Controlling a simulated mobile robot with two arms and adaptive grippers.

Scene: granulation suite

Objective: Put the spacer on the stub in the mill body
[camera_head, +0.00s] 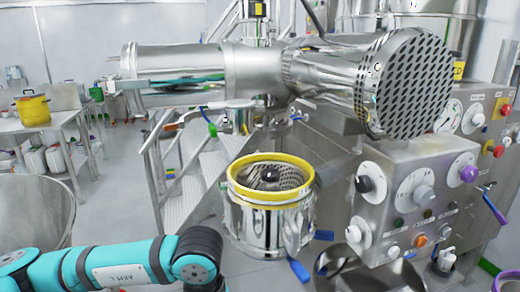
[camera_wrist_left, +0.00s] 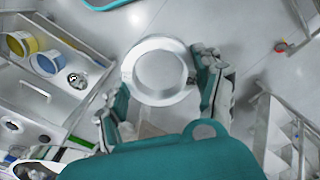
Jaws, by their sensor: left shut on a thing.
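The mill body (camera_head: 265,222) is a steel cylinder with a yellow ring (camera_head: 238,186) around its open top, right of centre in the head view. Inside it, a dark, rounded stub (camera_head: 270,175) stands in the middle, with perforated metal around it. In the left wrist view, my left gripper (camera_wrist_left: 160,82) is shut on a round, shiny metal ring, which looks like the spacer (camera_wrist_left: 133,72). The ring lies between the two fingers. In the head view only my left arm shows at the bottom left; its gripper and the spacer are out of sight. My right gripper is not in view.
A control panel (camera_head: 415,190) with knobs stands right of the mill body, below a large perforated disc (camera_head: 405,82). Steel steps (camera_head: 180,200) are behind. The wrist view shows a bench with a yellow ring (camera_wrist_left: 20,43) and a blue ring (camera_wrist_left: 45,64).

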